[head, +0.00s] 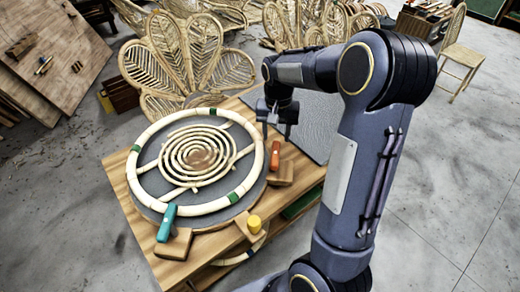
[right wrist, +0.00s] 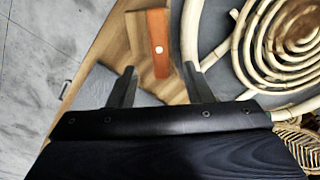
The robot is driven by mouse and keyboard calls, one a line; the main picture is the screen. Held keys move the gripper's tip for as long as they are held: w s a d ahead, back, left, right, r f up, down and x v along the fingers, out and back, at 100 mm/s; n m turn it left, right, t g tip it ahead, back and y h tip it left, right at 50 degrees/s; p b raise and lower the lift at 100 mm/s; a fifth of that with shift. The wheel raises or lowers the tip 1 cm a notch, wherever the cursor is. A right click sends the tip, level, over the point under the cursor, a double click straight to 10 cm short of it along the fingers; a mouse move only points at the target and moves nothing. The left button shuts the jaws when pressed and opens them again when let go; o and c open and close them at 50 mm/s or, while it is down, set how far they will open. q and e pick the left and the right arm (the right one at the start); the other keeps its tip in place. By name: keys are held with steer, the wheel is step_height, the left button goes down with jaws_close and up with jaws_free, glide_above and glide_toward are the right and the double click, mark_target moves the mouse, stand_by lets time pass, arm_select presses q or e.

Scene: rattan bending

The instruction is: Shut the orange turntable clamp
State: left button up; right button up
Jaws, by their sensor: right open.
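The orange turntable clamp (head: 275,156) is a short orange lever by a wooden block (head: 281,174), at the right edge of the round turntable (head: 151,181). I cannot tell for certain whether its lever is raised or down. My right gripper (head: 277,128) is open and empty, just behind and above the clamp in the head view. In the right wrist view, the orange lever (right wrist: 158,38) lies ahead of the open fingers (right wrist: 160,85), roughly in line with the space between them, apart from both. My left gripper is not in view.
A pale rattan ring (head: 112,163) with a spiral centre lies on the turntable. A dark grey mat (head: 312,120) lies behind the gripper. A rattan chair back stands behind the table.

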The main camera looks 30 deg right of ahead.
mark_target(275, 153)
step_height(275, 153, down, 7)
steer(key=shift+f, duration=0.1)
stand_by(0.3)
steer(key=shift+c, duration=0.2)
steer(key=c, duration=0.9)
